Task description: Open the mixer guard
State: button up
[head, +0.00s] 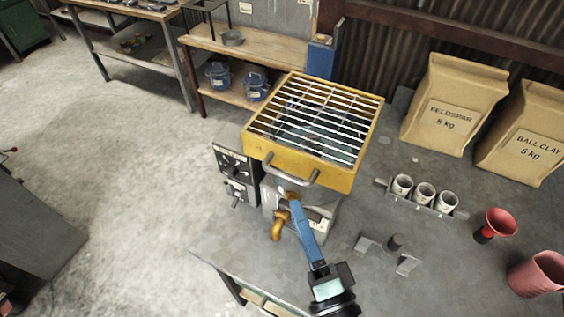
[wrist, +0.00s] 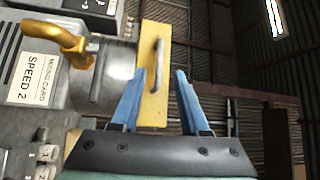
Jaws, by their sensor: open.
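The mixer guard (head: 346,174) is a yellow frame with a metal grid, lying across the top of the mixer. Its grey bar handle (head: 290,178) is on the front side. In the wrist view, the guard's yellow side (wrist: 154,95) stands beyond the fingers, and the handle (wrist: 158,62) appears between the fingertips. My gripper (head: 291,200) has blue fingers and reaches up from below, close to the handle. It is open and empty in the wrist view (wrist: 158,72); whether it touches the handle cannot be told. The metal mixer bowl (wrist: 108,78) is below the guard.
A yellow tap (head: 278,224) sticks out left of my fingers. A control box (head: 235,172) stands left of the mixer. A rack of cups (head: 425,208), a red funnel (head: 500,222) and paper bags (head: 452,108) are to the right. Open floor lies left.

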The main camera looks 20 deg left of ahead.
aim_at(283, 173)
jog(key=p+x, duration=0.2)
jog(key=x, duration=0.6)
jog(key=shift+r+p, duration=0.1)
jog(key=shift+p, duration=0.25)
jog(key=shift+w+a, duration=0.4)
grip_shut()
dwell(0.6)
